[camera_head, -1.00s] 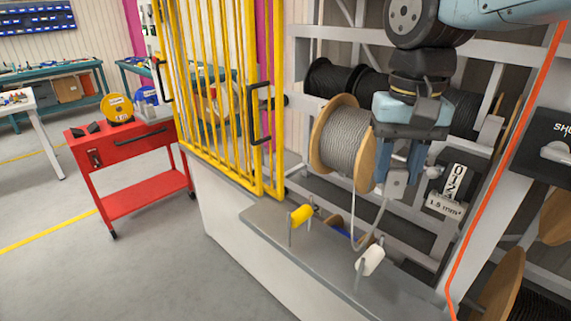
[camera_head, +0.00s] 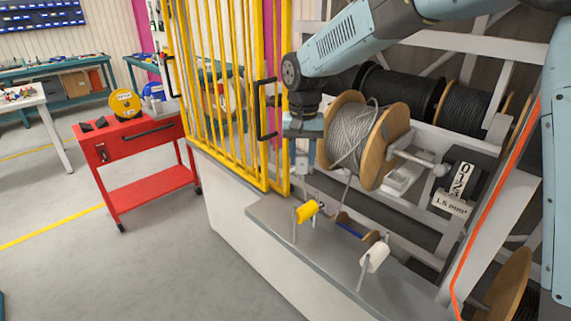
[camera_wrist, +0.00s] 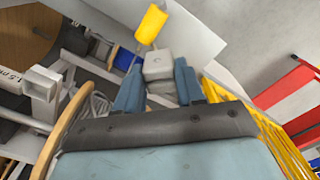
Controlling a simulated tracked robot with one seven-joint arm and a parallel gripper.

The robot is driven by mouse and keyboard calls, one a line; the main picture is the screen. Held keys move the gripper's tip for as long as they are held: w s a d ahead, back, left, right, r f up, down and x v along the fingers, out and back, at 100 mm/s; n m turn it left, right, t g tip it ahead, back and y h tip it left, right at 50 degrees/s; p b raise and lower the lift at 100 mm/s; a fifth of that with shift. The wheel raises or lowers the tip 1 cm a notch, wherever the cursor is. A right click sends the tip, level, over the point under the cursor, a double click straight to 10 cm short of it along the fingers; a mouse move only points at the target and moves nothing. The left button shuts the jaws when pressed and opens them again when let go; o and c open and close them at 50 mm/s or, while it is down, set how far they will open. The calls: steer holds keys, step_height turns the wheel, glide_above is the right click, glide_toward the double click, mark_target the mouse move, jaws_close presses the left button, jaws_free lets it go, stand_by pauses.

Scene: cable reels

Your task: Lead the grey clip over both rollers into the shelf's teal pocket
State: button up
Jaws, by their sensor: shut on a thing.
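My gripper (camera_head: 302,168) is left of the grey cable reel (camera_head: 352,138), close to the yellow gate. In the wrist view its blue fingers (camera_wrist: 158,90) are shut on the grey clip (camera_wrist: 158,65). The yellow roller (camera_head: 306,211) stands on a thin post below my gripper; it also shows beyond the clip in the wrist view (camera_wrist: 151,24). The white roller (camera_head: 374,257) stands nearer the front, to the right. Grey cable hangs from the reel towards the ledge; its path to the clip is unclear. I cannot make out a teal pocket.
The yellow barred gate (camera_head: 225,100) stands just left of my gripper. A grey ledge (camera_head: 330,262) carries the rollers. Black reels (camera_head: 400,90) fill the rack behind. An orange-edged upright (camera_head: 497,200) is at right. A red cart (camera_head: 150,150) stands at left on open floor.

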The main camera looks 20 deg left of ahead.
steer(key=w+a+f, duration=0.2)
steer(key=a+f, duration=0.3)
steer(key=s+d, duration=0.4)
steer(key=d, duration=0.7)
steer(key=s+d, duration=0.5)
steer(key=d, duration=0.7)
steer(key=s+d, duration=0.5)
steer(key=d, duration=0.6)
steer(key=shift+d, duration=0.15)
stand_by(0.5)
steer(key=shift+s+f, duration=0.1)
steer(key=shift+s, duration=0.1)
stand_by(0.5)
